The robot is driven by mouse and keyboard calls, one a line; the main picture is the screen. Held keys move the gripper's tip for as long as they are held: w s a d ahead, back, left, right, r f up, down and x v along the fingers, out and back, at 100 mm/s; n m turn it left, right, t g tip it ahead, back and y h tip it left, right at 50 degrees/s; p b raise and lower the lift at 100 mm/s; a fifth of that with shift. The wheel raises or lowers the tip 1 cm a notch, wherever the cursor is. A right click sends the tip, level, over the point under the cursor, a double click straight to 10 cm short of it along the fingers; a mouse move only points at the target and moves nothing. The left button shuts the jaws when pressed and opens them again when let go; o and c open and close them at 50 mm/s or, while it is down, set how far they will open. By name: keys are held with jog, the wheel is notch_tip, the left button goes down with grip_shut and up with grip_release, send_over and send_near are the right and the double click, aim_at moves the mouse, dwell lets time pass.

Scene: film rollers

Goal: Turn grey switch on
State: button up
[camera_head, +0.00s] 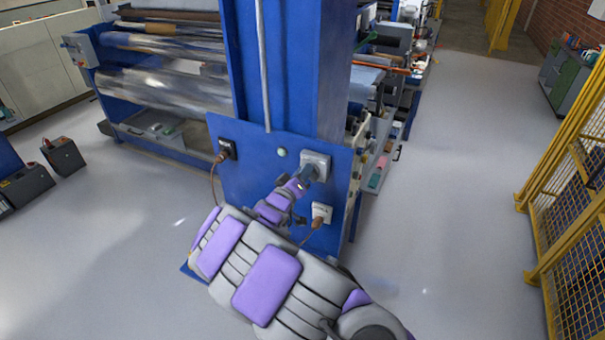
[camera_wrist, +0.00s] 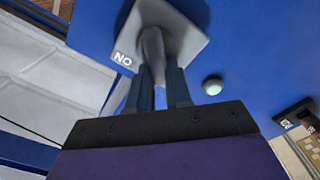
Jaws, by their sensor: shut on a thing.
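The grey switch (camera_head: 316,160) is a light grey square plate on the blue panel of the machine column. In the wrist view its plate (camera_wrist: 190,22) fills the top middle, with a grey knob (camera_wrist: 153,48) standing out from it. A label reading "NO" (camera_wrist: 122,60) sits at the plate's left corner, and the view is tilted. My gripper (camera_head: 308,174) reaches the switch from below left in the head view. In the wrist view its two dark fingers (camera_wrist: 160,88) are shut on the knob, one on each side.
A round pale button (camera_head: 282,153) is on the panel left of the switch. A black socket (camera_head: 227,149) and a white socket (camera_head: 321,213), each with a cable, are nearby. Film rollers (camera_head: 160,85) stand behind left. Yellow fencing (camera_head: 570,200) is at right; floor between is clear.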

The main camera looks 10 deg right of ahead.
jog(key=shift+f+m+b, duration=0.15)
jog(key=shift+m+b, duration=0.15)
grip_shut()
jog(key=shift+s+d+f+m+b, duration=0.1)
jog(key=shift+s+d+m+b, duration=0.2)
jog(key=shift+m+b, duration=2.3)
jog(key=shift+s+d+f+m+b, duration=0.15)
jog(key=shift+d+m+b, duration=0.2)
jog(key=shift+m+b, duration=2.3)
jog(key=shift+s+d+r+m+b, duration=0.1)
jog(key=shift+s+d+m+b, duration=0.2)
jog(key=shift+m+b, duration=2.3)
jog(key=shift+m+p, duration=0.65)
jog(key=shift+m, duration=0.3)
jog(key=o, duration=0.7)
grip_release()
jog(key=shift+w, duration=0.15)
jog(key=shift+o, duration=0.3)
jog(key=shift+r, duration=0.2)
